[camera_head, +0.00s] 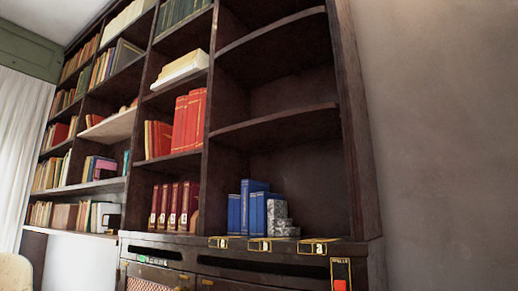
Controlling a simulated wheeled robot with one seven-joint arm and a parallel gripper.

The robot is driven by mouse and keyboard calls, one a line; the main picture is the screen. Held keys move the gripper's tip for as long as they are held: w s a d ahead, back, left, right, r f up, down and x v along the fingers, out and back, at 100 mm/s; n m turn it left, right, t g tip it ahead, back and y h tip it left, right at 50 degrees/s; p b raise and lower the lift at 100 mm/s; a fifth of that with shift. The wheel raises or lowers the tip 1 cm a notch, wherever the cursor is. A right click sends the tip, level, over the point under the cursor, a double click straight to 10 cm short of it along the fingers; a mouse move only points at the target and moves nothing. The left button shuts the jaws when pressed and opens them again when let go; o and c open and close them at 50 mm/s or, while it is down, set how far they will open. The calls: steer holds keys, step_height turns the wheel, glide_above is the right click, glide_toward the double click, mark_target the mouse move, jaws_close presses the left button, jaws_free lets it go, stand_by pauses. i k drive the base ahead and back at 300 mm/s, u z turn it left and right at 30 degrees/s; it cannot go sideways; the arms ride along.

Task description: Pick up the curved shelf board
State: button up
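A dark brown shelf board with a curved front edge (275,118) spans the right bay of a tall bookcase at mid height. A similar curved shelf board (270,32) sits above it, near the top of the picture. Both are seen from below and appear fixed between the bay's side walls, with no objects visible on them. I cannot tell which of the two the task means. My gripper is not in view.
Blue books (250,207) and grey patterned blocks (279,215) stand at the bottom of the right bay. Red books (189,122) fill shelves to its left. A lower cabinet (265,268) with yellow-edged labels juts below. A bare wall (440,130) is at right.

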mark_target(322, 122)
steer(key=u, duration=1.85)
steer(key=i, duration=1.75)
steer(key=z, duration=3.1)
